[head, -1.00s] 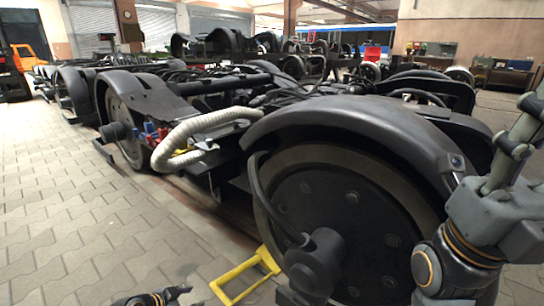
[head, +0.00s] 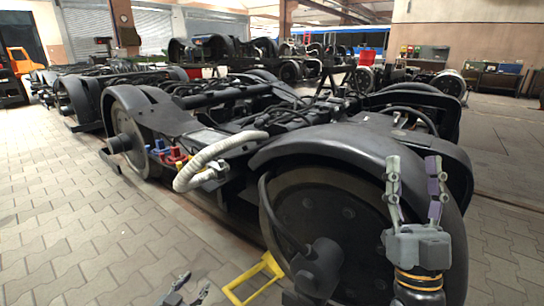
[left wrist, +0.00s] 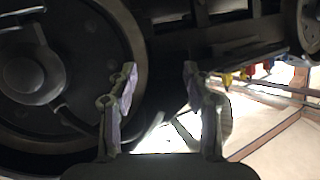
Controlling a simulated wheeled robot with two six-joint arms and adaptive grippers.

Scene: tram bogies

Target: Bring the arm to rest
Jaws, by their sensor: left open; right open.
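My right gripper (head: 412,165) stands upright at the right in the head view. Its two fingers point up, apart and empty, in front of the black fender of the near wheel. My left gripper (head: 196,284) shows at the bottom edge of the head view, low over the paving, left of the yellow bracket. In the left wrist view my left gripper (left wrist: 160,70) has its fingers apart with nothing between them. A dark wheel lies behind its left finger there. Most of my left arm is hidden below the head view.
The near bogie wheel (head: 330,215) and its fender (head: 345,145) are close to my right gripper. A yellow bracket (head: 252,278) is beside the wheel. A ribbed pale hose (head: 215,152) hangs near red and blue parts (head: 172,157). Paving (head: 70,215) at the left is clear.

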